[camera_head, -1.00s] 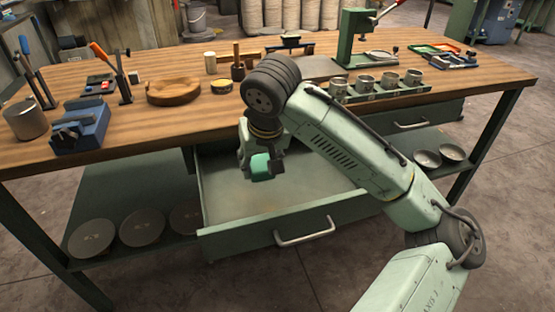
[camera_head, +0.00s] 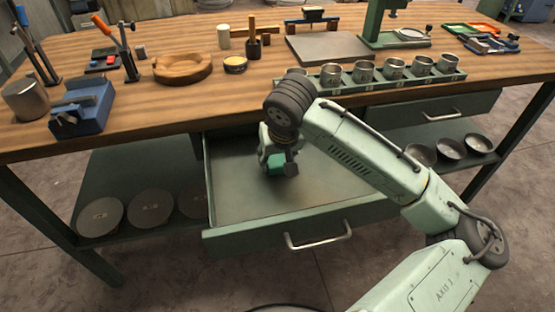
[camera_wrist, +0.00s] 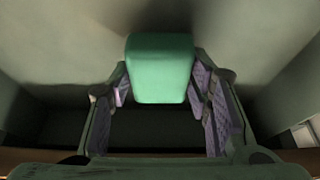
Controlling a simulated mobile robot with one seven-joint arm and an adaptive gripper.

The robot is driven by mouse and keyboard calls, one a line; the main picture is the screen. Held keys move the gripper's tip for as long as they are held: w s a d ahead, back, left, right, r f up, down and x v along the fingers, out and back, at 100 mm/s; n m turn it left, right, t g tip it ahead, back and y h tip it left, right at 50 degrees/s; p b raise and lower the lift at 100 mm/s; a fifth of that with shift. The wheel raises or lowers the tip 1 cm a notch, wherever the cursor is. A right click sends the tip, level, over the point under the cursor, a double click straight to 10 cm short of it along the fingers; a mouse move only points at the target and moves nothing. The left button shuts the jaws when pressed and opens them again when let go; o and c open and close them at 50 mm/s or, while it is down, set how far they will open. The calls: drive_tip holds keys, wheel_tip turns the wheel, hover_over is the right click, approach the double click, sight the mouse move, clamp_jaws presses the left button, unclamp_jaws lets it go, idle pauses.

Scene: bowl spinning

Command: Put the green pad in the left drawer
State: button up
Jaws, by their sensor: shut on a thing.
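The left drawer (camera_head: 335,205) is pulled open below the workbench, and no other object shows inside it. My gripper (camera_head: 280,163) is down inside the drawer's opening, towards its back left part. It is shut on the green pad (camera_head: 273,164), which is small and partly hidden by the gripper in the head view. In the wrist view the green pad (camera_wrist: 160,68) sits between the two fingers (camera_wrist: 162,95), with the drawer's grey floor (camera_wrist: 60,45) beyond it. I cannot tell whether the pad touches the floor.
The right drawer (camera_head: 440,112) is shut. The benchtop (camera_head: 180,108) above holds a blue vise (camera_head: 82,107), a round wooden dish (camera_head: 182,68) and a rack of metal cups (camera_head: 393,70). Round discs (camera_head: 150,207) lie on the lower shelf. My arm crosses the drawer's right side.

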drive_tip(key=shift+f, duration=0.75)
drive_tip(key=shift+f, duration=0.2)
drive_tip(key=o, duration=1.1)
drive_tip(key=shift+r, duration=0.1)
drive_tip(key=shift+r, duration=0.2)
drive_tip(key=v, duration=1.1)
drive_tip(key=shift+s+r+b, duration=0.2)
drive_tip(key=shift+r+b, duration=0.15)
drive_tip(key=shift+b, duration=0.1)
